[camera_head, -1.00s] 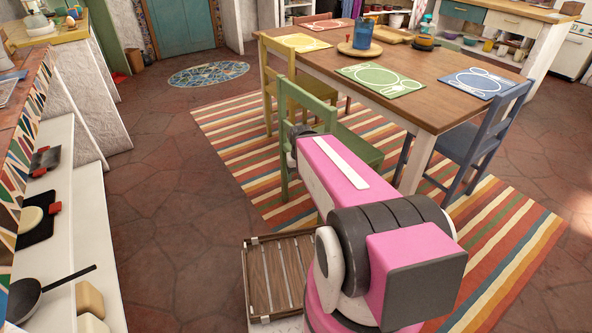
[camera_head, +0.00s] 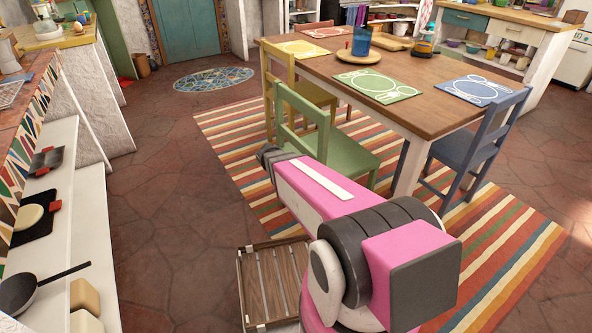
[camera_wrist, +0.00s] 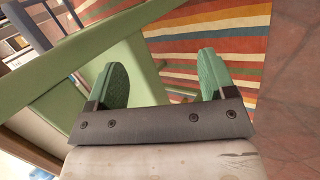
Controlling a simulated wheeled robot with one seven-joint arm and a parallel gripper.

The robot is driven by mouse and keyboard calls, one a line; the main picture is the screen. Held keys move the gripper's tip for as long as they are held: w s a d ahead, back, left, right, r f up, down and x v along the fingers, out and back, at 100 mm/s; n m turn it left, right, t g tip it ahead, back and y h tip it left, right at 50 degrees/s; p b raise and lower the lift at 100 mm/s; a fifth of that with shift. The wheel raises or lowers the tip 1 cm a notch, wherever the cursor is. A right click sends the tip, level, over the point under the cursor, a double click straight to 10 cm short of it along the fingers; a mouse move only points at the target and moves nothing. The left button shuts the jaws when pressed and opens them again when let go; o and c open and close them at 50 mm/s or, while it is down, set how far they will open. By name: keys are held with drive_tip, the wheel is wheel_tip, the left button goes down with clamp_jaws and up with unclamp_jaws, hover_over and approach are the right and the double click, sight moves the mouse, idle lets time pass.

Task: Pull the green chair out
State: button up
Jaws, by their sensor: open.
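The green chair (camera_head: 350,160) stands upright at the near left side of the dining table (camera_head: 440,105), its seat partly hidden by my pink arm. In the wrist view, a long green bar of the chair (camera_wrist: 70,75) runs diagonally across the upper left, with a broader green surface behind it. My gripper (camera_wrist: 163,80) is open, its two teal fingers apart with the striped rug and part of the chair seen beyond and between them. Nothing is clearly clasped. Whether the fingers touch the chair cannot be told. In the head view the fingers are not visible.
A yellow chair (camera_head: 278,72) stands behind the green one and a blue chair (camera_head: 470,150) stands at the right. A striped rug (camera_head: 500,240) lies under them. Bare floor (camera_head: 175,200) is open at left, bounded by a white shelf unit (camera_head: 65,210).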

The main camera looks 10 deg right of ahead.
drive_tip(key=w+a+f+n+t+h, duration=0.1)
drive_tip(key=w+a+f+t+h, duration=0.3)
drive_tip(key=w, duration=0.4)
drive_tip(key=w+a+f+n+t+h, duration=0.2)
drive_tip(key=w+a+f+t+h, duration=0.1)
drive_tip(key=w+a+h, duration=0.4)
drive_tip(key=shift+y, duration=0.3)
drive_tip(key=x, duration=1.7)
drive_tip(key=shift+w+a+f, duration=0.1)
drive_tip(key=shift+w+f, duration=0.05)
drive_tip(key=shift+f, duration=0.15)
clamp_jaws()
